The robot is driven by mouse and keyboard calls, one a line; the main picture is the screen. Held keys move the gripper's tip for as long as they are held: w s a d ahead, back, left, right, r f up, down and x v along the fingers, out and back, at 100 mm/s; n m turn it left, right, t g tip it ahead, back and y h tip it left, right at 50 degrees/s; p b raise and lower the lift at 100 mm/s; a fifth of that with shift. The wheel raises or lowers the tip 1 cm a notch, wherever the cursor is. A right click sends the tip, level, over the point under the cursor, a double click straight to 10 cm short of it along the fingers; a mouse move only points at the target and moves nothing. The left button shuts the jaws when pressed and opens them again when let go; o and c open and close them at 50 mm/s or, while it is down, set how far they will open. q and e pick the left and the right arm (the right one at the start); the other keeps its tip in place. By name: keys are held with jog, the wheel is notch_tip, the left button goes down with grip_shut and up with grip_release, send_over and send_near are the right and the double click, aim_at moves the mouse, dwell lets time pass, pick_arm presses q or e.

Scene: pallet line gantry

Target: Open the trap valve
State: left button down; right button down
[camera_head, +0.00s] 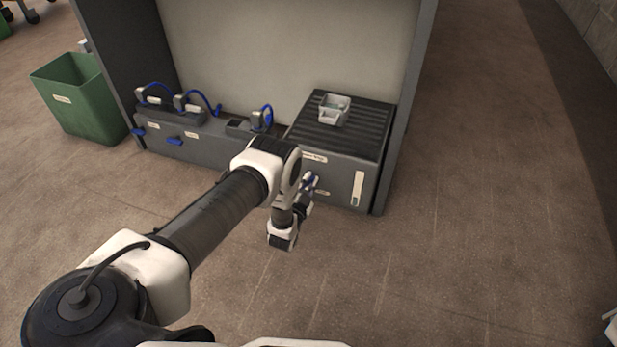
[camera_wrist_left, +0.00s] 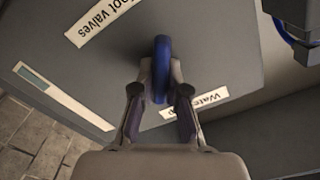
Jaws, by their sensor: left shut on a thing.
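A blue valve handle (camera_wrist_left: 161,50) stands out from the front of a grey box (camera_head: 340,180). In the left wrist view a label partly hidden by my finger, starting "Wate", is beside it. My left gripper (camera_wrist_left: 160,78) is shut on the blue handle, with one finger on each side of it. In the head view my left gripper (camera_head: 309,184) is at the box front, and the wrist partly covers it. The handle looks narrow and edge-on in the wrist view.
A small pale tray (camera_head: 334,109) sits on the ribbed box top. To the left, a grey unit (camera_head: 205,143) carries blue hoses and other blue handles. A grey gantry post (camera_head: 408,110) stands close on the right. A green bin (camera_head: 75,98) is far left. Floor in front is clear.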

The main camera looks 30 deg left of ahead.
pick_arm(q)
jog(key=m+p, duration=0.1)
jog(key=m, duration=0.4)
jog(key=shift+w+d+f+m+p, duration=0.1)
jog(key=shift+d+m+p, duration=0.05)
jog(key=shift+m+p, duration=0.2)
jog(key=m, duration=0.3)
jog(key=m+p, duration=0.1)
jog(key=m, duration=0.1)
jog(key=shift+f+m, duration=0.25)
jog(key=shift+f, duration=0.05)
jog(key=c, duration=1.2)
grip_release()
jog(key=shift+d, duration=0.1)
jog(key=v, duration=1.2)
